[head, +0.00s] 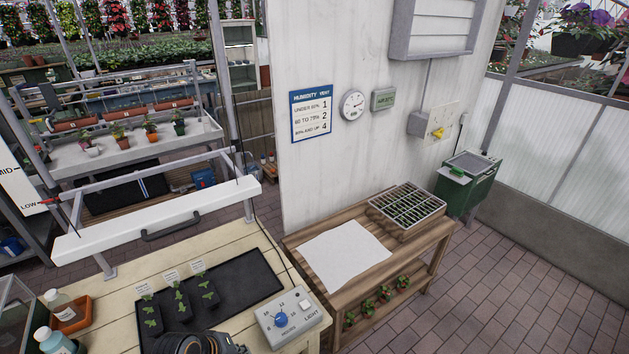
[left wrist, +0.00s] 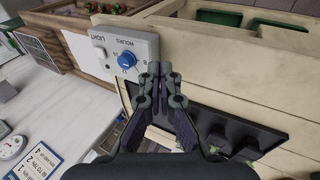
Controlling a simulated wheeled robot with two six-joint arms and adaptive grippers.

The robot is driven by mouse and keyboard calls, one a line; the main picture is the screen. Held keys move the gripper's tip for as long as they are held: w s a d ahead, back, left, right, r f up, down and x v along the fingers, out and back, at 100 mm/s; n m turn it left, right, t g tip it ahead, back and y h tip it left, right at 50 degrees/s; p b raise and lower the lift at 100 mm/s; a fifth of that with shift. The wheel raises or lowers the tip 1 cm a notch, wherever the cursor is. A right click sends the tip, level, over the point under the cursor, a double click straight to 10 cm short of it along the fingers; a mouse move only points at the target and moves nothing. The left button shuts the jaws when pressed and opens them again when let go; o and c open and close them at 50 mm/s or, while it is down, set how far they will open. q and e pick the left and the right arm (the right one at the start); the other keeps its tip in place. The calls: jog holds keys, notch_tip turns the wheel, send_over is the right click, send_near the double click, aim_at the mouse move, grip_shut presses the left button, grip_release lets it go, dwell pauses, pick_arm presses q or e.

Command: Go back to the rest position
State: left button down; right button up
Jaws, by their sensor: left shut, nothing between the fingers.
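My left gripper (left wrist: 160,78) is shut in the left wrist view, with its fingertips together and nothing between them. It is over the wooden bench, close beside the light timer box (left wrist: 128,45) in that picture. A dark part of my left arm shows at the bottom edge of the head view, in front of the black mat (head: 235,284). The timer box (head: 291,318) has a blue dial and a white switch, and stands at the bench's right end. My right gripper is in neither view.
Labelled seedling pots (head: 181,309) stand on the mat. A white light bar (head: 160,220) with a handle hangs over the bench (head: 225,240). Bottles (head: 55,341) stand at the left. A wooden table (head: 306,272) with a tray (head: 408,209) stands right, against a wall. Brick floor (head: 510,300) is clear.

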pick_arm(q)
jog(key=s+a+r+m+y, duration=0.5)
jog(key=s+a+m, duration=0.1)
jog(key=s+m, duration=0.25)
notch_tip(320, 180, down, 29)
jog(key=s+a+g+b, duration=0.2)
jog(key=s+a+b, duration=0.1)
jog(key=b, duration=0.2)
jog(key=s+f+g+b, duration=0.1)
jog(key=s+f+b, duration=0.2)
jog(key=s+f, duration=1.5)
notch_tip(320, 180, down, 3)
jog(key=shift+s+a+f+n+h, duration=0.1)
jog(key=shift+s+a+n+h, duration=0.25)
jog(key=shift+a+n, duration=0.1)
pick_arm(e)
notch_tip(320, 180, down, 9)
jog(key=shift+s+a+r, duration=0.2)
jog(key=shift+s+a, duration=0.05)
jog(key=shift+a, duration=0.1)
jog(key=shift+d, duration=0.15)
